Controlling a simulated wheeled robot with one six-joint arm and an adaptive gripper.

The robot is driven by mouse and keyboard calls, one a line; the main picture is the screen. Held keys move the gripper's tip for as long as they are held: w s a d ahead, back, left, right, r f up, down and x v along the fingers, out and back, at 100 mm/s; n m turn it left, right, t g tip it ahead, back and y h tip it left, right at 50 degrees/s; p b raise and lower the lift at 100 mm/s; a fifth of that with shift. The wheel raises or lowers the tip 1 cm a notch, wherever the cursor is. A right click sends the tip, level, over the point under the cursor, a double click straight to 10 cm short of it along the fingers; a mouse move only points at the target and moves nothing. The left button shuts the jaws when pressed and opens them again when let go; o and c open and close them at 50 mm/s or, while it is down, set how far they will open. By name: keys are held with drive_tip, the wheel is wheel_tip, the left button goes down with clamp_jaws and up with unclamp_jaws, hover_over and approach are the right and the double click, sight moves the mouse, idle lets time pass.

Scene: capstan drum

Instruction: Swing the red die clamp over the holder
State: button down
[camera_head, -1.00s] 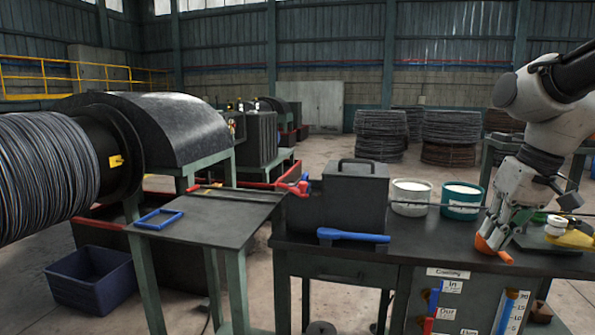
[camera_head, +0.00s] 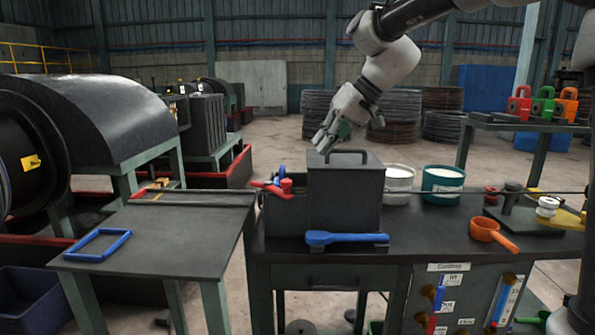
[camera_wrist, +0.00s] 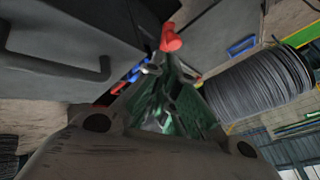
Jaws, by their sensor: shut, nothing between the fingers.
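The red die clamp (camera_head: 272,189) is at the left end of the bench, beside the dark box with a handle (camera_head: 345,195). In the wrist view a red cylindrical part of the clamp (camera_wrist: 171,38) shows just beyond the green fingers (camera_wrist: 172,70).
A blue scoop (camera_head: 345,238) lies in front of the box. A white tub (camera_head: 398,178) and a teal tub (camera_head: 443,186) stand to its right, and an orange ladle (camera_head: 490,233) farther right. A side table (camera_head: 160,230) with a blue frame (camera_head: 98,245) stands left. A thin wire crosses the bench.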

drive_tip(key=x, duration=1)
idle(0.3)
drive_tip(key=shift+s+a+m+t, duration=0.1)
drive_tip(key=shift+s+m+t, duration=0.2)
drive_tip(key=shift+m, duration=0.1)
